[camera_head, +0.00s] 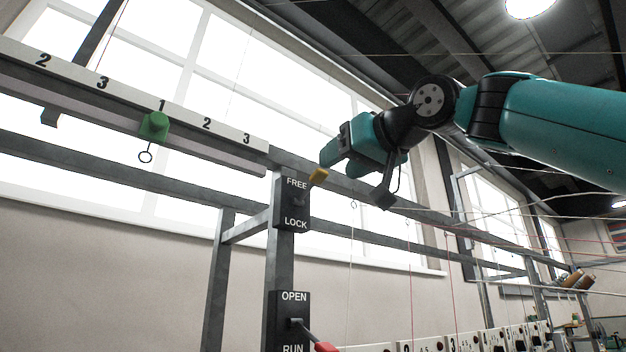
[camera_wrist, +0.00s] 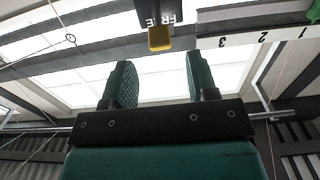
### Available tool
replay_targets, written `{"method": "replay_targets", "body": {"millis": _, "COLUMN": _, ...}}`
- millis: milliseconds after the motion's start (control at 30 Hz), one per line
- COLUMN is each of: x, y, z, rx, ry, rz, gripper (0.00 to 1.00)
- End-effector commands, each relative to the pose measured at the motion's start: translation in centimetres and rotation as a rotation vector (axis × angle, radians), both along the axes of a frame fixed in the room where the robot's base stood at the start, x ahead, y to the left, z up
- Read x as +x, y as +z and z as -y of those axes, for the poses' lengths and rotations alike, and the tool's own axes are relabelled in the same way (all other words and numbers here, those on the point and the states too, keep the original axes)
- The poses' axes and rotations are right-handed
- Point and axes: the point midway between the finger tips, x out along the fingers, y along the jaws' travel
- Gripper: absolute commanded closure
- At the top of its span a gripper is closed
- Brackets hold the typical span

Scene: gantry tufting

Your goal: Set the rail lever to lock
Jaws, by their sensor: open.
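The rail lever has a yellow knob (camera_head: 319,175) and sits on a dark box (camera_head: 291,222) marked FREE above and LOCK below. The lever tilts up and to the right, nearer the FREE end. My gripper (camera_head: 326,158) is open and empty, close to the knob in the head view. In the wrist view my gripper's two green fingers (camera_wrist: 159,60) are spread apart. The yellow knob (camera_wrist: 160,38) shows just beyond the fingertips, roughly midway between them and not held. The FREE label appears upside down there, and LOCK is out of that view.
Below is a second box (camera_head: 289,320) marked OPEN and RUN, with a red-tipped lever (camera_head: 325,347). A numbered white rail (camera_head: 120,92) with a green carriage (camera_head: 154,126) runs at upper left. Grey beams and thin hanging yarns surround the space.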

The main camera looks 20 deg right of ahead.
Motion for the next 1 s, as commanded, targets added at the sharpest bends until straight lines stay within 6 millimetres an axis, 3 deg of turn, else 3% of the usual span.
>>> {"method": "replay_targets", "body": {"millis": 133, "x": 3.4, "y": 0.3, "z": -1.2, "rx": 0.000, "ry": 0.005, "rz": -0.003, "gripper": 0.47}}
{"method": "replay_targets", "body": {"millis": 333, "x": 6.4, "y": 0.4, "z": -2.1, "rx": 0.000, "ry": 0.001, "rz": -0.001, "gripper": 0.47}}
{"method": "replay_targets", "body": {"millis": 500, "x": 7.6, "y": 0.2, "z": -2.4, "rx": 0.000, "ry": -0.001, "rz": 0.001, "gripper": 0.47}}
{"method": "replay_targets", "body": {"millis": 800, "x": 7.8, "y": 0.1, "z": -2.5, "rx": 0.001, "ry": -0.001, "rz": 0.002, "gripper": 0.47}}
{"method": "replay_targets", "body": {"millis": 867, "x": 7.8, "y": 0.1, "z": -2.5, "rx": 0.001, "ry": -0.001, "rz": 0.002, "gripper": 0.58}}
{"method": "replay_targets", "body": {"millis": 1000, "x": 7.8, "y": 0.1, "z": -2.5, "rx": 0.001, "ry": -0.001, "rz": 0.002, "gripper": 0.90}}
